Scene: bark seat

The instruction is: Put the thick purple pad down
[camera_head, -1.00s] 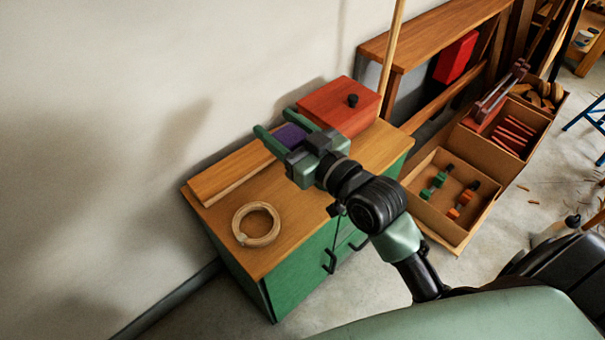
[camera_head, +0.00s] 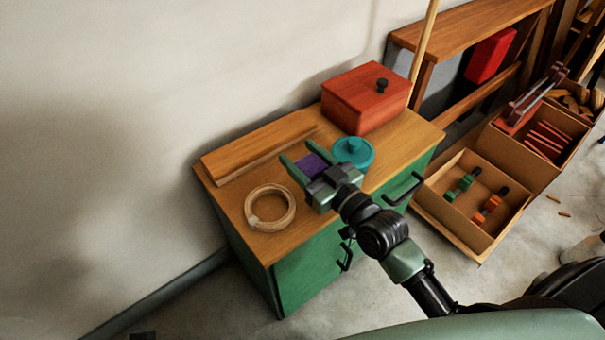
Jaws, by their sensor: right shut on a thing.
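The purple pad (camera_head: 313,165) is between the fingers of my right gripper (camera_head: 308,163), which is shut on it. The gripper holds it over the wooden top of the green cabinet (camera_head: 235,195). I cannot tell whether the pad touches the top. A round teal lidded thing (camera_head: 353,152) is close to the right of the gripper. A pale wooden ring (camera_head: 270,207) lies to its left. My left gripper is not in view.
A red box with a black knob (camera_head: 365,97) stands at the cabinet's back right, and a wooden plank (camera_head: 258,147) lies along the back left. Cardboard boxes (camera_head: 470,205) with clamps and red pieces stand on the floor to the right.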

